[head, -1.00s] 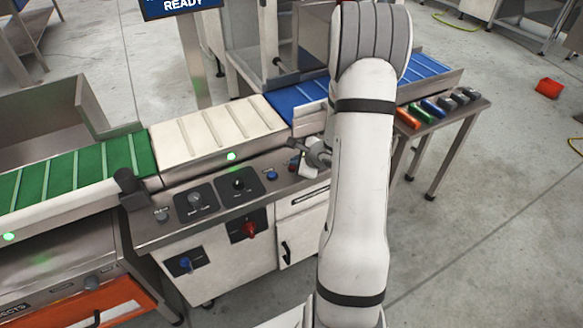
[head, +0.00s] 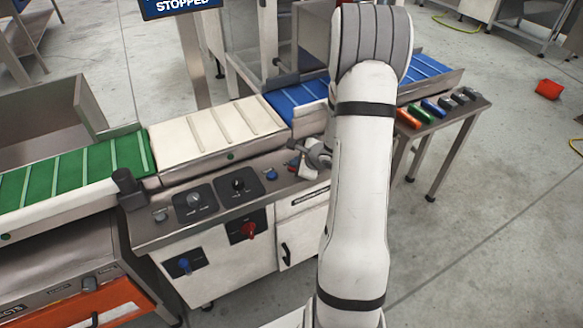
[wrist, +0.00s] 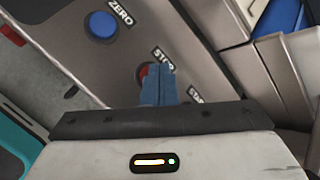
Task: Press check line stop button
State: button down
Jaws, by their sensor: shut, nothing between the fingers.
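The red stop button (wrist: 144,71) shows in the wrist view beside a label partly reading "STOP", mostly hidden behind my gripper. My gripper (wrist: 158,72) is shut and empty, with its blue-grey fingertips over the button. They appear to be at the button, but I cannot tell how deep it is pressed. In the head view my gripper (head: 305,163) is at the right end of the control panel (head: 160,230), mostly hidden by my arm. The display (head: 180,5) reads "STOPPED".
The blue zero button (wrist: 101,25) is close by; it also shows in the head view (head: 271,174). Two black dials, a red switch (head: 249,230) and a blue switch (head: 184,265) are on the console. Green, white and blue belts run behind. Coloured blocks lie on a side table (head: 455,118).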

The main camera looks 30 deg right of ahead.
jog(key=shift+r+p, duration=0.35)
jog(key=shift+r, duration=0.45)
jog(key=shift+r+p, duration=1.5)
jog(key=shift+r, duration=1.1)
jog(key=shift+f, duration=0.1)
jog(key=shift+a, duration=0.1)
